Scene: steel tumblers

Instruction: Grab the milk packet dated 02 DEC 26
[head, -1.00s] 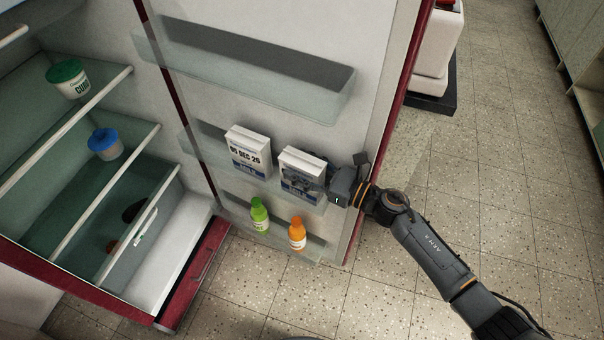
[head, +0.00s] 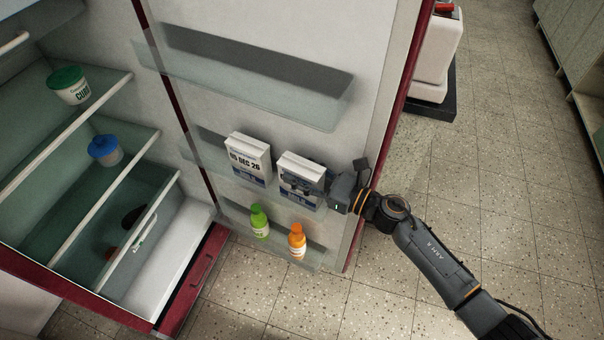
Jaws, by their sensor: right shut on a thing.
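Two white milk packets stand side by side in the middle shelf of the open fridge door. The left packet (head: 249,155) has a date that reads like 05 DEC 26, though its first digits are not sharp. The right packet (head: 301,164) has its front label mostly covered by my right gripper (head: 304,184), so I cannot read its date. My right gripper comes from the right and is shut on this right packet, across its front. The packet is upright, at the shelf. My left gripper is not in view.
A green bottle (head: 259,221) and an orange bottle (head: 297,241) stand in the lower door shelf (head: 318,256). The upper door shelf (head: 250,83) is empty. A green-lidded tub (head: 69,86) and a blue-lidded tub (head: 105,150) sit inside the fridge.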

